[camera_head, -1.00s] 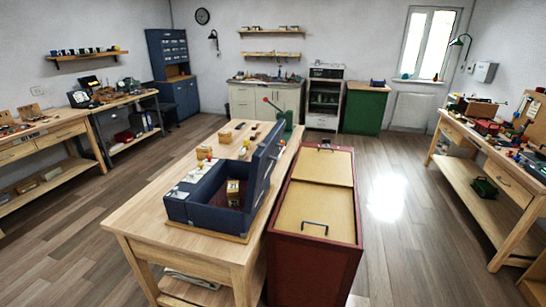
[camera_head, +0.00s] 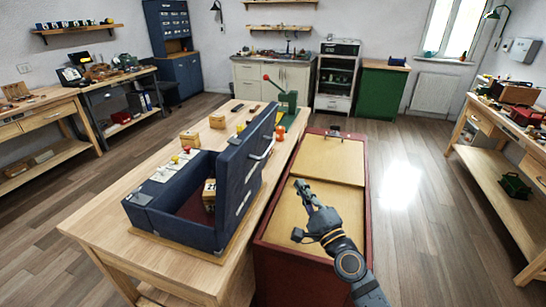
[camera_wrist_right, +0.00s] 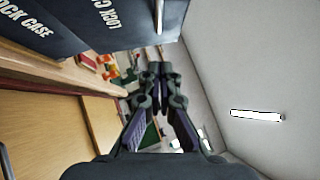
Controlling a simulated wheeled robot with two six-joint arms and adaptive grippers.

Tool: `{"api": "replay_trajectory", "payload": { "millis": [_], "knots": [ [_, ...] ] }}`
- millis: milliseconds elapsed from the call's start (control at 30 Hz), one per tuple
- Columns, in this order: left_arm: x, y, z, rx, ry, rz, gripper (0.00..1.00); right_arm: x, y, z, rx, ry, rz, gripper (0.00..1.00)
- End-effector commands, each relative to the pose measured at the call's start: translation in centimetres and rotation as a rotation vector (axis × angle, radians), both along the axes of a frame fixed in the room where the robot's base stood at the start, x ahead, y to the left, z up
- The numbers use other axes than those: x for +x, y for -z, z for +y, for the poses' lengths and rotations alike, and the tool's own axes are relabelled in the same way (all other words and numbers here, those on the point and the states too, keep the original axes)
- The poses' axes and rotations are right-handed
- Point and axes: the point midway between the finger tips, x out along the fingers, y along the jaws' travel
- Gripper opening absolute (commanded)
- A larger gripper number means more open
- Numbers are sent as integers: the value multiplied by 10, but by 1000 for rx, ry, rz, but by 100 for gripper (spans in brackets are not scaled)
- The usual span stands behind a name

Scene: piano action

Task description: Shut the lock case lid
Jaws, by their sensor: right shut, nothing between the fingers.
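The lock case (camera_head: 180,238) is a dark blue box on the wooden bench, with its lid (camera_head: 244,175) standing up on its right side. A wooden block with dark markings (camera_head: 209,190) sits inside the open case. In the right wrist view, the case (camera_wrist_right: 28,32) and its lid (camera_wrist_right: 108,22) show at the upper left with "LOCK CASE" lettering. My right gripper (camera_head: 300,185) is shut and empty, over the red-sided cabinet, to the right of the lid and apart from it. It also shows in the right wrist view (camera_wrist_right: 159,70). My left gripper is not in view.
The red cabinet (camera_head: 275,262) with tan top panels stands right beside the bench (camera_head: 85,232). A green press with a red-knobbed lever (camera_head: 288,100) stands behind the lid. Small wooden blocks (camera_head: 189,139) lie left of it. Open floor lies to the right.

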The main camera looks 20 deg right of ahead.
Motion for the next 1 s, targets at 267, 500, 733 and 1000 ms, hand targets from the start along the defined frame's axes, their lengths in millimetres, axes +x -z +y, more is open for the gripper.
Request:
{"api": "replay_trajectory", "payload": {
  "millis": [267, 500, 733, 1000],
  "knots": [
    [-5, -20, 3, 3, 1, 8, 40, 53, -19, 7, 1, 2, -3, 0],
    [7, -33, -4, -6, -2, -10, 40, 96, -32, 21, 3, 0, 0, 0],
    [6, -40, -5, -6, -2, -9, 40, 109, -39, 41, -2, 1, 0, 0],
    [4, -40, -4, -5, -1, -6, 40, 111, -38, 44, -4, 1, 0, 0]
  ]
}}
